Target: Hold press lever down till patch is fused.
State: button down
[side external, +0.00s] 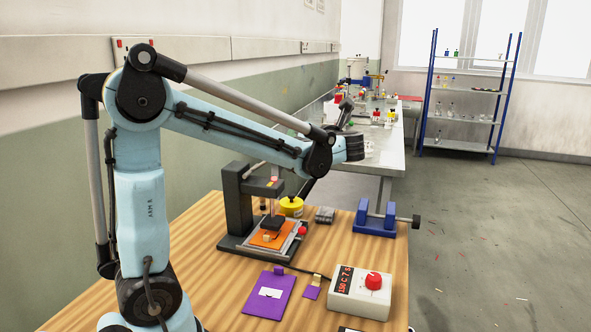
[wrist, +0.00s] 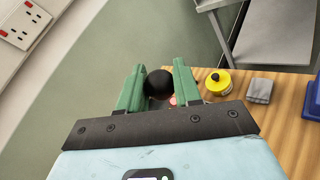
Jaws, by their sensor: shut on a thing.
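The press (side external: 237,205) is a dark C-shaped frame on the wooden table. Its black pad (side external: 274,223) is low over an orange sheet (side external: 262,240) on the base plate; I cannot tell whether it touches, and the patch under it is hidden. A black ball knob (wrist: 158,84), apparently the press lever's, sits between the two green fingers of my gripper (wrist: 158,74) in the wrist view. The gripper is shut on it. In the side view my arm hides most of the gripper and lever. The control box (side external: 345,288) has a red knob and a lit display reading about 150 C, 7 S.
A blue stand (side external: 374,218) is at the table's right edge. A purple piece with a white patch (side external: 270,293) lies in front. A long bench and a shelf are beyond.

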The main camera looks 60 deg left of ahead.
jog(key=shift+s+a+r+n+h, duration=0.35)
jog(key=shift+s+a+r, duration=0.1)
jog(key=shift+r, duration=0.2)
jog(key=shift+s+a+r+n+h, duration=0.35)
jog(key=shift+s+r, duration=0.05)
jog(key=shift+r, duration=0.2)
jog(key=shift+s+a+r+n+t+h, duration=0.4)
jog(key=shift+s+a+r+t+h, duration=0.1)
jog(key=shift+s+a+r+h, duration=0.15)
jog(key=shift+r, duration=0.15)
jog(key=c, duration=0.8)
grip_release()
jog(key=v, duration=1.2)
